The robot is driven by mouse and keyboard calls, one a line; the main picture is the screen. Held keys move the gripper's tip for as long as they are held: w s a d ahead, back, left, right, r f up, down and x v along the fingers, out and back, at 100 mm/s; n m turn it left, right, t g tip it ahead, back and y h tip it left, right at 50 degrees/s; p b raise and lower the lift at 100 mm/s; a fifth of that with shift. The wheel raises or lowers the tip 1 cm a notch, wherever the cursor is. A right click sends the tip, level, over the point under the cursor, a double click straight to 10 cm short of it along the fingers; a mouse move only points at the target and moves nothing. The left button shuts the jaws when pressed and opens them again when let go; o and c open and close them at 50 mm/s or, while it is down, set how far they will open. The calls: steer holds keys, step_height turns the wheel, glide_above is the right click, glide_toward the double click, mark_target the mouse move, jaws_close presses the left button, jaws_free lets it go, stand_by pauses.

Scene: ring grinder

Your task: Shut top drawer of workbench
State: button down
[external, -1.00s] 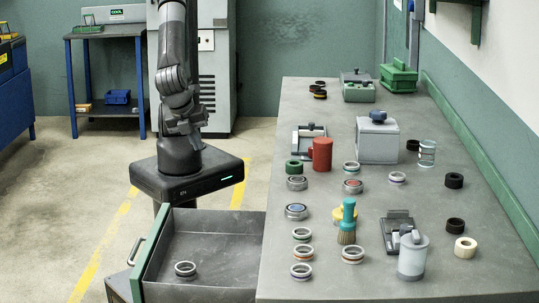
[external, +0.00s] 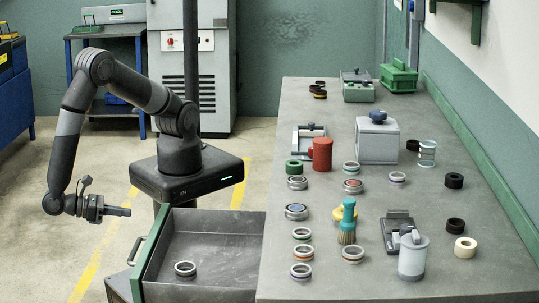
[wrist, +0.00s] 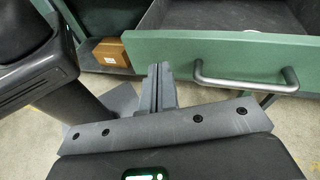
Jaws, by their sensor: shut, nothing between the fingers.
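The top drawer (external: 205,248) of the workbench (external: 330,105) is pulled out to the left, with one metal ring (external: 185,268) lying inside. Its green front carries a bar handle (external: 137,251). In the wrist view, the drawer front (wrist: 215,50) crosses the upper right and its grey handle (wrist: 245,84) is in clear sight. My gripper (external: 128,211) is shut and empty, held out in front of the drawer front. In the wrist view my gripper's fingertips (wrist: 160,70) appear just left of the handle, with no visible hold on it.
Several rings, a red cylinder (external: 322,154), a teal brush (external: 348,222) and a grey canister (external: 412,255) stand on the bench top. A brown box (wrist: 111,54) sits at the upper left in the wrist view. Floor left of the drawer is open.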

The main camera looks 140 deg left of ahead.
mark_target(214, 245)
steer(key=s+d+f+m+t, duration=0.3)
steer(key=s+f+m+t, duration=0.15)
steer(key=s+f, duration=0.2)
steer(key=x, duration=1.3)
steer(key=shift+w+t, duration=0.45)
steer(key=shift+w, duration=0.15)
steer(key=x, duration=2.2)
steer(key=f+x, duration=0.1)
steer(key=x, duration=1.1)
steer(key=shift+w+d, duration=0.2)
steer(key=shift+f, duration=0.1)
steer(key=v, duration=1.4)
steer(key=shift+s+d, duration=0.25)
steer(key=shift+s, duration=0.1)
